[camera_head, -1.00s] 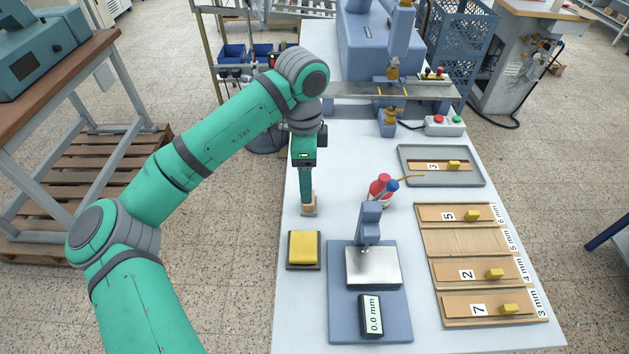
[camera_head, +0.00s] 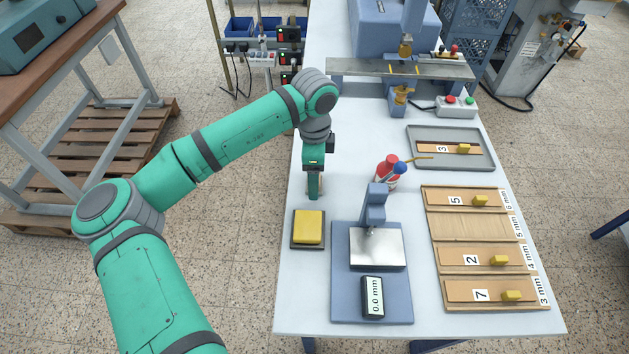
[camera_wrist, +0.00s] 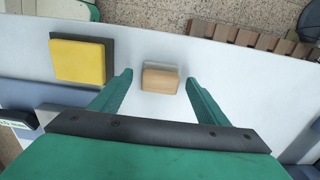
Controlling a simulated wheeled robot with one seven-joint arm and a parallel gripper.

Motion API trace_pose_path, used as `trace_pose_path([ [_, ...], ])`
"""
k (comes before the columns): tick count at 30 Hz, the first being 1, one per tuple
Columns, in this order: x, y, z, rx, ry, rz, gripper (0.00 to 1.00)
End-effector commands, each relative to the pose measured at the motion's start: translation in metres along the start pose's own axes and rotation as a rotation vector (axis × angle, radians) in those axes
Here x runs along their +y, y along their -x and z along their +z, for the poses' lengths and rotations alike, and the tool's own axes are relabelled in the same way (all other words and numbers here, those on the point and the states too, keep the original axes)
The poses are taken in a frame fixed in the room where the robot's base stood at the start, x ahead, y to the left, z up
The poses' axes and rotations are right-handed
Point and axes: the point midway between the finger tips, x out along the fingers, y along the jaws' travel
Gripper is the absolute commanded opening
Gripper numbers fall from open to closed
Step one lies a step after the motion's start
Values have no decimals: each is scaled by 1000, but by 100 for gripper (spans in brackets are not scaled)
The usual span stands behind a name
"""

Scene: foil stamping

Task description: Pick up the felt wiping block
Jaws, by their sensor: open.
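The small wooden block with a pale grey layer along its edge, which looks like the felt wiping block (camera_wrist: 160,78), lies on the white table in the wrist view. My gripper (camera_wrist: 158,82) is open, with one green finger on each side of the block. Gaps show between the block and both fingers, and nothing is held. In the head view my gripper (camera_head: 314,194) is low over the table, just behind the yellow pad, and the block is hidden there.
The yellow pad (camera_head: 308,226) on its dark base stands close to my gripper. Wooden trays (camera_head: 480,227) line the right side. The table's left edge is near.

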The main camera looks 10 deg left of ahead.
Motion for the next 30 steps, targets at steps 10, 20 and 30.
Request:
trace_pose_path([
  [10, 0, -11, -1, 1, -1, 0, 69],
  [20, 0, -10, -1, 0, -1, 0, 24],
  [30, 0, -3, -1, 1, -2, 0, 24],
])
